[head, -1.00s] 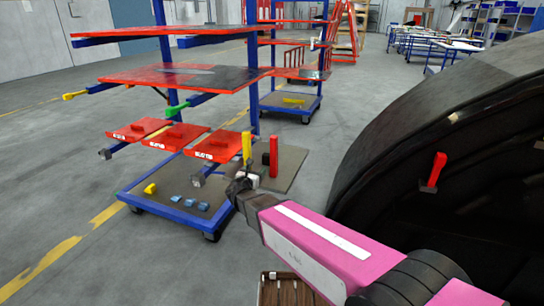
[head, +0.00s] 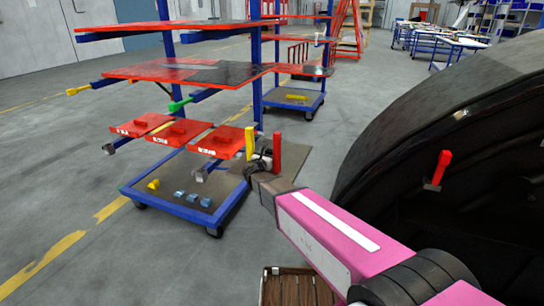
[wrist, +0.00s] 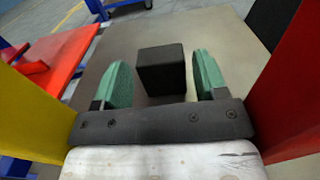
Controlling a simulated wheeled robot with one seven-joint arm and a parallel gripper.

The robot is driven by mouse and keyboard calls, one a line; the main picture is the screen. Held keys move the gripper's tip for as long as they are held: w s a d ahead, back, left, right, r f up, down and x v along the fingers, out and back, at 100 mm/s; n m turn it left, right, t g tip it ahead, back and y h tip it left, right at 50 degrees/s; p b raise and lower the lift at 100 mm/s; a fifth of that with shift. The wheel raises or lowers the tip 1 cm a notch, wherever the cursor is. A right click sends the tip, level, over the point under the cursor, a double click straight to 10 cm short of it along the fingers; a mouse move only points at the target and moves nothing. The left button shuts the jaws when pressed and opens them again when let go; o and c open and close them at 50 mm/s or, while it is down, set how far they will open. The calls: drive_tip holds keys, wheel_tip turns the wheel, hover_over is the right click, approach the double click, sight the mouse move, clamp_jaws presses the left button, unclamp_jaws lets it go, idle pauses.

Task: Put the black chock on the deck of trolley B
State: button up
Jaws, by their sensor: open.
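The black chock (wrist: 161,70) is a dark block on a brown-grey mat (wrist: 222,35). In the wrist view it sits between my gripper's (wrist: 162,75) two green finger pads, with gaps on both sides. The gripper is open; I cannot tell how far the chock lies beyond the fingertips. In the head view my gripper (head: 262,160) is between a yellow post (head: 249,142) and a red post (head: 277,150), and the chock is not discernible there. Two blue trolleys show, a near one (head: 177,207) and a far one (head: 290,104); no readable letter tells which is B.
The yellow and red posts flank my gripper closely. The near deck holds a yellow block (head: 153,184) and several blue blocks (head: 192,199); red trays (head: 180,132) overhang it. The far deck bears a yellow block (head: 295,97). A large dark curved shell (head: 400,160) fills the right.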

drive_tip(key=shift+w+d, duration=0.2)
drive_tip(key=shift+w, duration=0.3)
drive_tip(key=c, duration=0.9)
drive_tip(key=shift+r, duration=0.15)
